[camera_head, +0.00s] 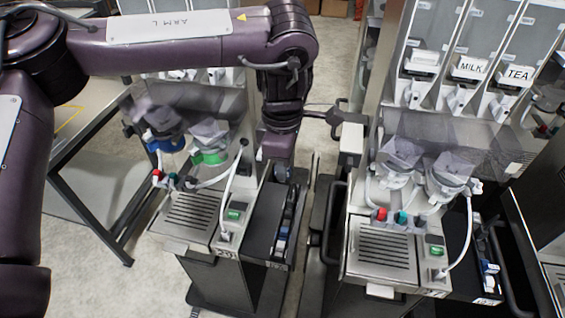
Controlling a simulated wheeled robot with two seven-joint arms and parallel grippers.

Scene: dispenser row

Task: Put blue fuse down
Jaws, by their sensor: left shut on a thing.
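My left gripper (281,168) points down over the dark side shelf (262,215) of the left dispenser. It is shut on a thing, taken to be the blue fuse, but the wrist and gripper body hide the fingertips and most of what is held. Below it, a narrow black holder (291,210) stands along the shelf's right side, with small blue and white parts near its front end. The gripper appears above the rear of this holder; I cannot tell whether they touch. My right gripper is not in view.
The left dispenser's drip tray (190,216) and green-lit switch (234,215) are left of the shelf. A white hose (232,180) rises close to the gripper. The right dispenser (385,255) stands across a narrow gap. Its MILK and TEA canisters are at the upper right.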

